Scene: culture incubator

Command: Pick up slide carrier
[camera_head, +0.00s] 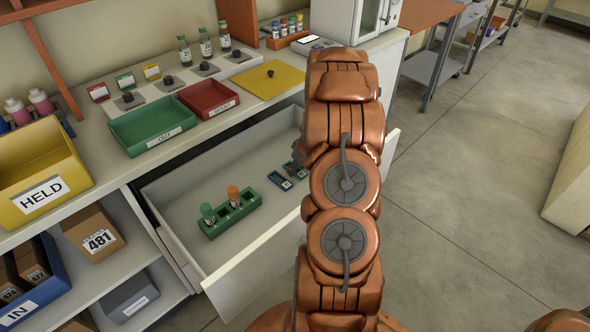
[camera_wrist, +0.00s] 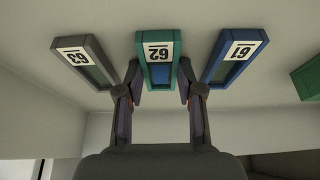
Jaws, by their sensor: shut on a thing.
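Three slide carriers lie in a row in the open drawer. In the wrist view they are a grey one marked 63 (camera_wrist: 84,61), a teal one marked 62 (camera_wrist: 158,61) and a blue one marked 61 (camera_wrist: 235,55). My gripper (camera_wrist: 160,80) is shut on the teal carrier, with one finger on each side of it. The grey and blue carriers sit close outside the fingers. In the head view the blue carrier (camera_head: 280,181) shows, while my arm hides much of the gripper and the grey carrier.
The pulled-out drawer (camera_head: 170,195) has walls around the carriers. A green rack (camera_head: 230,217) with vials stands to their left, with bare drawer floor between. Green (camera_head: 150,127) and red (camera_head: 209,98) trays stand on the counter above.

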